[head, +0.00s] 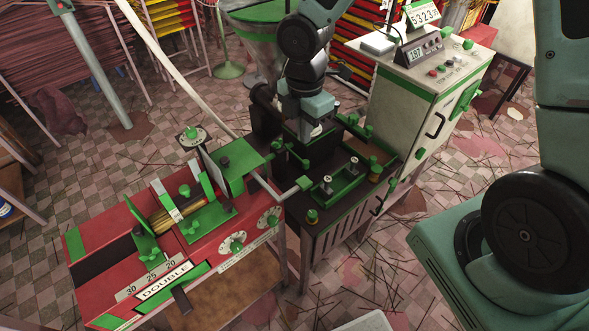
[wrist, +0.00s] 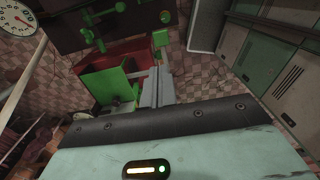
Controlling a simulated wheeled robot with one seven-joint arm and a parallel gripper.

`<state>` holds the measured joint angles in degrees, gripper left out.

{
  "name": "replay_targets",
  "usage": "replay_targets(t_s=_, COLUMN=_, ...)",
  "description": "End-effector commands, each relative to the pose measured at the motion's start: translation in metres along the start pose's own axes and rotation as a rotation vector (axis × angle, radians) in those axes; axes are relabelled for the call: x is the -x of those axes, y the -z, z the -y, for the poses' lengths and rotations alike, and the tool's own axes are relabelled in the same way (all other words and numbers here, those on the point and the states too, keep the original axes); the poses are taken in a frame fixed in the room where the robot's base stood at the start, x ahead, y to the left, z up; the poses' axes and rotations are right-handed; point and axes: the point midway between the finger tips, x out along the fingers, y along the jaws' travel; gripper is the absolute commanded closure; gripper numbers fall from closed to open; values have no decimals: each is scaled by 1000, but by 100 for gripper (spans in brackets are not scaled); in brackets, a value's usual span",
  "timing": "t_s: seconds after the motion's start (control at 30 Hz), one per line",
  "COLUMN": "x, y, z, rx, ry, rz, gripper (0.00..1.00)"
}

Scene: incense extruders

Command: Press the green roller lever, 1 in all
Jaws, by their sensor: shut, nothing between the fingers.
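Several green-ended parts are in view, and I cannot tell for certain which one is the green roller lever. A pale lever with a green end (head: 304,183) sticks out to the right from the red machine (head: 115,215), beside a green plate (head: 240,158). My gripper (head: 308,132) points down over the dark machine, behind and above that lever end and apart from it. In the wrist view my shut, empty gripper (wrist: 157,88) shows as grey fingers, with a green block (wrist: 160,39) beyond their tips. Whether anything touches the fingertips is hidden.
A dark bench (head: 345,205) with green fittings stands right of the red machine. A white control cabinet (head: 420,95) with a green band is behind it. A round dial (wrist: 18,17) shows in the wrist view. Tiled floor with scattered sticks is open at right.

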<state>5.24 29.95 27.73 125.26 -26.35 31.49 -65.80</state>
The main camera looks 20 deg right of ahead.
Motion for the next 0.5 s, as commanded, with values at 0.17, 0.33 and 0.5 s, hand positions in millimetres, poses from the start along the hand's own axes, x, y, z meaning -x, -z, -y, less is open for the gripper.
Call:
replay_targets(t_s=0.17, x=0, y=0, z=0, rx=-1, ry=0, rz=0, gripper=100)
replay_targets(t_s=0.33, x=-8, y=1, z=0, rx=0, ry=2, rz=-1, gripper=100)
replay_targets(t_s=0.5, x=-34, y=1, z=1, rx=-1, ry=5, rz=-1, gripper=100)
